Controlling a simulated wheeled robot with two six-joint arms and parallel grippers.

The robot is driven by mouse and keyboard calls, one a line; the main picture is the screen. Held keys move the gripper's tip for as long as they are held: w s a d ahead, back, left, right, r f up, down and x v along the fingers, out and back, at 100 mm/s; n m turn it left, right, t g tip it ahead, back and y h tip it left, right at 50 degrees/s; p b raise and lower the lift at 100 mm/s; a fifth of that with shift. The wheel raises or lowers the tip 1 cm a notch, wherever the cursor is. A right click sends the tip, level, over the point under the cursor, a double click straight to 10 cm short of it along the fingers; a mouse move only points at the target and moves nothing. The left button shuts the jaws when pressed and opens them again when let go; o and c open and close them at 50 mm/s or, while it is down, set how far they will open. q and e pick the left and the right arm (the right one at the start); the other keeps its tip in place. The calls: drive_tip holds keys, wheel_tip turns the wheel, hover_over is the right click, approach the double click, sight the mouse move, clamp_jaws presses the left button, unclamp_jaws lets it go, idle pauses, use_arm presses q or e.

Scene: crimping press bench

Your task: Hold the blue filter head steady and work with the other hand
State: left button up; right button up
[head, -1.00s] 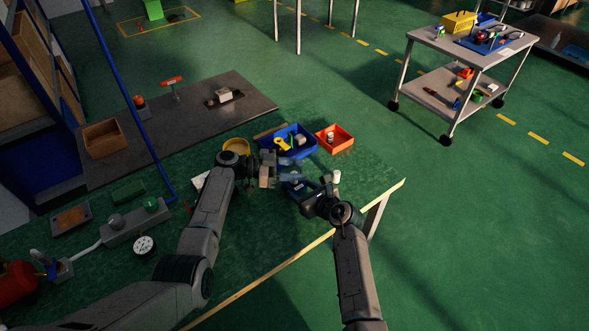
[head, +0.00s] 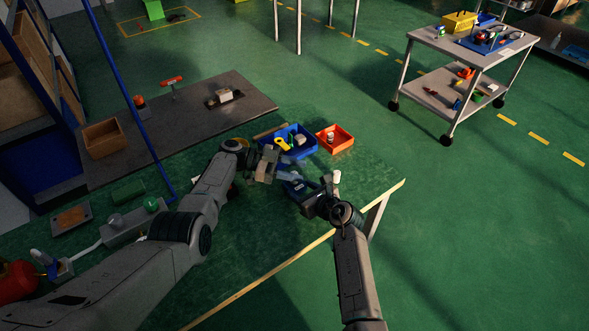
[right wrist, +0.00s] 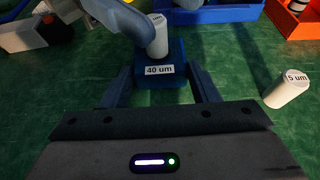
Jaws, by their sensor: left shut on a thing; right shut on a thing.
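The blue filter head (right wrist: 146,84), marked 40 um, stands on the green mat between the fingers of my right gripper (right wrist: 161,88), which is shut on it. In the head view my right gripper (head: 305,196) is near the table's right side. A pale cartridge (right wrist: 157,40) stands upright at the top of the filter head. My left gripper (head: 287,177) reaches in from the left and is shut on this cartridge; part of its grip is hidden. Whether the cartridge is seated cannot be told. Another pale cartridge (right wrist: 287,90), marked 5 um, stands apart to the right.
A blue bin (head: 289,150) with a yellow item and an orange bin (head: 335,140) stand just behind the grippers. The table's wooden front edge (head: 385,193) is close to my right arm. Fixtures lie at the left; open mat lies in front.

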use_arm(q)
drive_tip(key=shift+s+f, duration=0.1)
drive_tip(key=shift+f, duration=0.1)
use_arm(e)
drive_tip(key=shift+f, duration=0.1)
use_arm(q)
drive_tip(key=o, duration=1.2)
drive_tip(key=shift+r, duration=0.1)
drive_tip(key=v, duration=0.7)
drive_tip(key=shift+a, duration=0.3)
use_arm(e)
drive_tip(key=o, duration=0.4)
drive_tip(key=c, duration=0.4)
use_arm(q)
drive_tip(key=shift+c, duration=0.5)
